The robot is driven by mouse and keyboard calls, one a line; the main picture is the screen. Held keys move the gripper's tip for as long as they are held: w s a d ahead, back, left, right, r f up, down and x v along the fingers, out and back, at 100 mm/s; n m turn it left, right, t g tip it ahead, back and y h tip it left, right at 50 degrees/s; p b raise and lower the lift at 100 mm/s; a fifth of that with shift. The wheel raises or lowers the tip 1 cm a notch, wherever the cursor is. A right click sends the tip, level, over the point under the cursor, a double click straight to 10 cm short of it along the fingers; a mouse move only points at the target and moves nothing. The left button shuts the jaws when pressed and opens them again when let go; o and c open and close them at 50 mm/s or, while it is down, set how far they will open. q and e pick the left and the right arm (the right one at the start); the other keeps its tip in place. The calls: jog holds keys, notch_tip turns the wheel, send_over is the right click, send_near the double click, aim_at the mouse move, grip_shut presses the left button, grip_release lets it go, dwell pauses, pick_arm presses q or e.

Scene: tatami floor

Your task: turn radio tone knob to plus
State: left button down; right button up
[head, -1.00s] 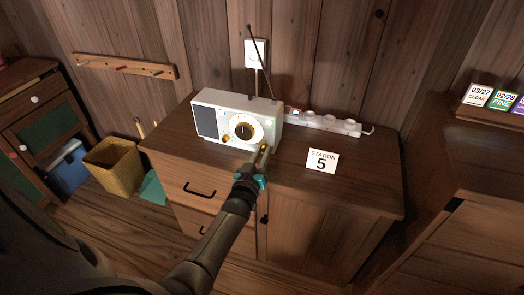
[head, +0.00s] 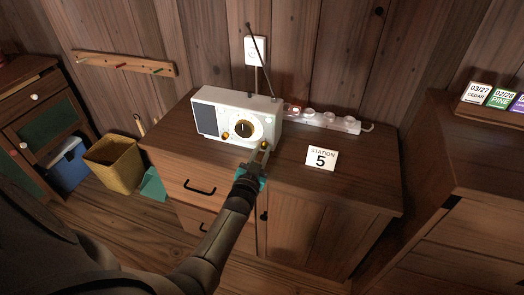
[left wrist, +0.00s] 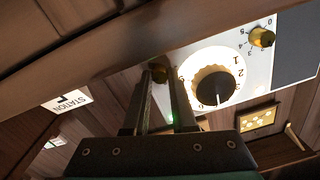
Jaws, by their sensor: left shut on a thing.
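The white radio (head: 262,113) stands on the wooden cabinet, its dark speaker grille at left and a round dial (head: 243,129) on its front. A brass knob (head: 226,136) sits at the dial's lower left; it also shows in the left wrist view (left wrist: 262,37), with a number scale. Another brass knob (head: 264,146) is at the front's lower right. My left gripper (head: 264,153) is shut on this right knob. In the left wrist view the fingers (left wrist: 166,78) hide much of it, and I cannot read its marks. My right gripper is not in view.
The antenna (head: 256,50) rises behind. The cabinet's right top (head: 365,175) is clear. A yellow bin (head: 115,162) stands left.

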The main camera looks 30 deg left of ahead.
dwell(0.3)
pick_arm(q)
jog(key=c, duration=0.7)
grip_release()
jog(key=shift+s, duration=0.1)
